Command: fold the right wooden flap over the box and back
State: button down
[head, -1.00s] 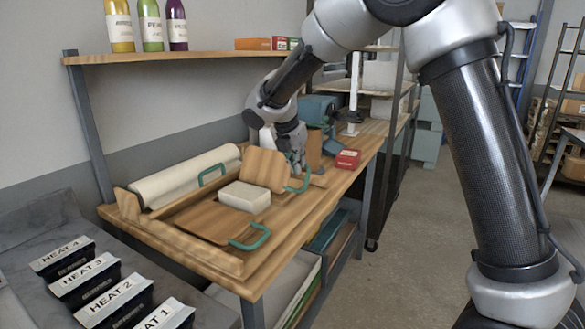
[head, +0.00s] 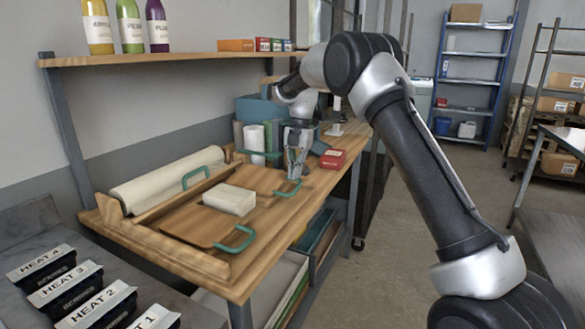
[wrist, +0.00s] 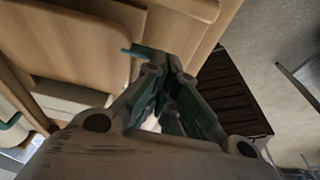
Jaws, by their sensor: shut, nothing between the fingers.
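The right wooden flap (head: 262,179) lies back, low and nearly flat, on the right side of the white box (head: 229,200). Its teal handle (head: 289,190) points toward the table's front edge. A second wooden flap (head: 200,227) with a teal handle (head: 237,238) lies flat at the box's near left side. My gripper (head: 296,174) is shut and empty, pointing down by the right flap's handle. In the wrist view, my fingers (wrist: 168,78) are close together, beside a teal handle (wrist: 143,51) and wooden panels. Whether they touch the handle is unclear.
A red box (head: 332,159) sits to the right of my gripper. Bottles and small boxes stand on the shelf (head: 170,53) above. Labelled HEAT trays (head: 97,305) are at front left.

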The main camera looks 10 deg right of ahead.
jog(key=shift+w+d+f, duration=0.15)
jog(key=shift+w+f, duration=0.05)
jog(key=shift+f, duration=0.2)
jog(key=shift+w+d+f, duration=0.1)
jog(key=shift+w+f, duration=0.05)
jog(key=shift+f, duration=0.35)
